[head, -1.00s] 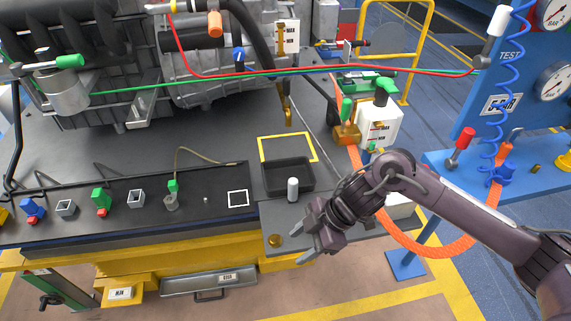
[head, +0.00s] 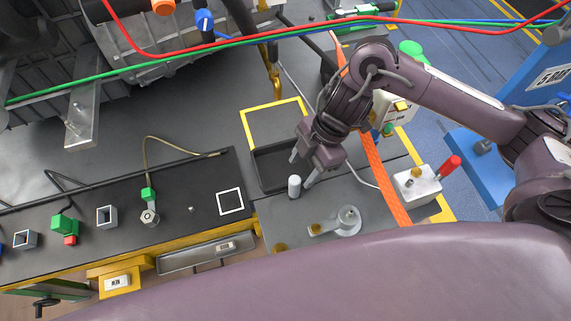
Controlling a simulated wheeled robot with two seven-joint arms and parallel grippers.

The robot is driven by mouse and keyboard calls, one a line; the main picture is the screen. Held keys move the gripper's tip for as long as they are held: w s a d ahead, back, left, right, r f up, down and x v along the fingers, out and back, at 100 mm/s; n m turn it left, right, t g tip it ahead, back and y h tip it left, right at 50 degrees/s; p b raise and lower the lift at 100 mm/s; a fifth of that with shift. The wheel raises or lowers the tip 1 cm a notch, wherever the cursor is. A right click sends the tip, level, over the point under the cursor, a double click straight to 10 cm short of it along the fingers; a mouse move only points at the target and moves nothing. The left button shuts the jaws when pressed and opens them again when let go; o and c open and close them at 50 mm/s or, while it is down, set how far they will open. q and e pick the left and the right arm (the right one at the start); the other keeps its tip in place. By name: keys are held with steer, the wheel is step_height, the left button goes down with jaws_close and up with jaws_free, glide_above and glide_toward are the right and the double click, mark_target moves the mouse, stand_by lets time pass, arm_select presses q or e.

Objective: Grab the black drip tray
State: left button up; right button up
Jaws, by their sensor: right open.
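The black drip tray (head: 270,170) is a shallow, dark rectangular tray on the grey deck, just in front of a yellow outlined square (head: 244,125). My right gripper (head: 300,172) points down-left at the tray's right side, its two fingers apart with nothing seen between them. One finger overlaps the tray in the picture and the other is near its front right corner. I cannot tell whether they touch it. The gripper hides the tray's right part. My left gripper is not in view.
Red, green and blue lines cross above.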

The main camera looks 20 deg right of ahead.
mark_target(295, 179)
steer(key=shift+s+a+f, duration=0.15)
steer(key=shift+a+f, duration=0.1)
steer(key=shift+f, duration=0.2)
steer(key=shift+p+x, duration=0.6)
steer(key=shift+x, duration=1.75)
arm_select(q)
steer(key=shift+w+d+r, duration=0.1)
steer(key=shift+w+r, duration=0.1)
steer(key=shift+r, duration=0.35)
arm_select(e)
jaws_close()
